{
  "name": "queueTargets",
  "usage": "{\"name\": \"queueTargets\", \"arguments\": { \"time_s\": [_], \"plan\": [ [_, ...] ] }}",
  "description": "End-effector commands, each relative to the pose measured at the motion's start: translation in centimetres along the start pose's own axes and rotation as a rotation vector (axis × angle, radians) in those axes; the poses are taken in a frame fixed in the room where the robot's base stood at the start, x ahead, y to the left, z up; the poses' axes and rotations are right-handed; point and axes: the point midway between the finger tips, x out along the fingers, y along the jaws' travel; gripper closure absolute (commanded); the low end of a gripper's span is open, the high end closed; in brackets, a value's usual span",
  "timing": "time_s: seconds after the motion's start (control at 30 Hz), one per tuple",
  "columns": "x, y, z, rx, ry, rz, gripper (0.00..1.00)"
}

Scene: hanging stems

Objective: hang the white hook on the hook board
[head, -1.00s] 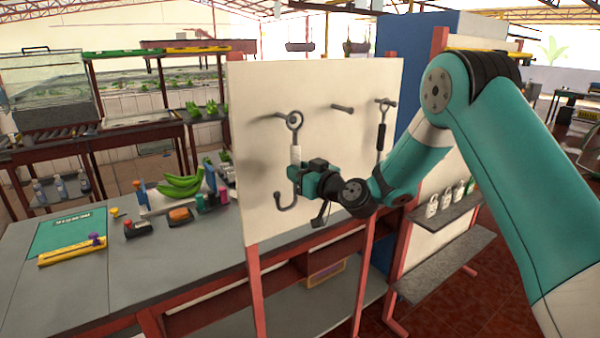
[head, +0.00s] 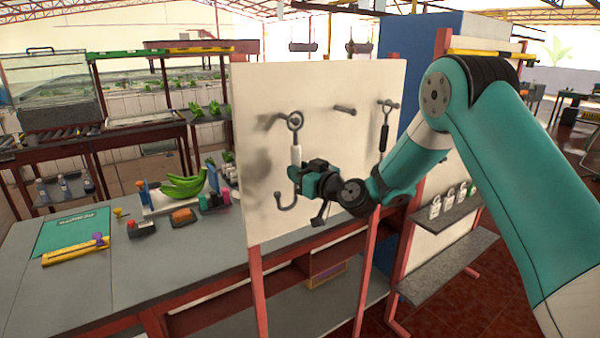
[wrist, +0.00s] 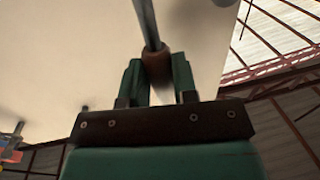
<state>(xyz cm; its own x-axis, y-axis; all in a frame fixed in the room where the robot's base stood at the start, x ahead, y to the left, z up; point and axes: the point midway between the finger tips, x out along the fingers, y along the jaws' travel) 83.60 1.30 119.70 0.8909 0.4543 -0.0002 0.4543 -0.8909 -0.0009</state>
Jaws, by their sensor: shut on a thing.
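The white hook (head: 296,155) has a ring at its top, a white sleeve and a grey curved end below. My gripper (head: 300,178) is shut on it in front of the hook board (head: 330,170), and the hook hangs about upright. Its ring is at the tip of the board's left peg (head: 272,118); I cannot tell whether it is around the peg or just in front of it. In the wrist view my gripper's fingers (wrist: 160,82) close on the hook's sleeve (wrist: 161,92), below a brown collar and grey shaft.
A black-sleeved hook (head: 384,135) hangs on the board's right peg (head: 388,103). The middle peg (head: 344,109) is bare. The bench (head: 90,290) at left holds bananas (head: 184,187) and small items. A shelf (head: 445,215) with padlock-like things stands at right.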

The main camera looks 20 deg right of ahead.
Motion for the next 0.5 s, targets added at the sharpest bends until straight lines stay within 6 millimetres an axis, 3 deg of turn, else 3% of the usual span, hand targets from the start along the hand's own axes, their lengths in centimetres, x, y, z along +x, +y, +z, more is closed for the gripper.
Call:
{"name": "queueTargets", "arguments": {
  "time_s": [0.5],
  "plan": [
    [1.11, 0.14, -0.11, -0.001, 0.001, -0.001, 1.00]
  ]
}}
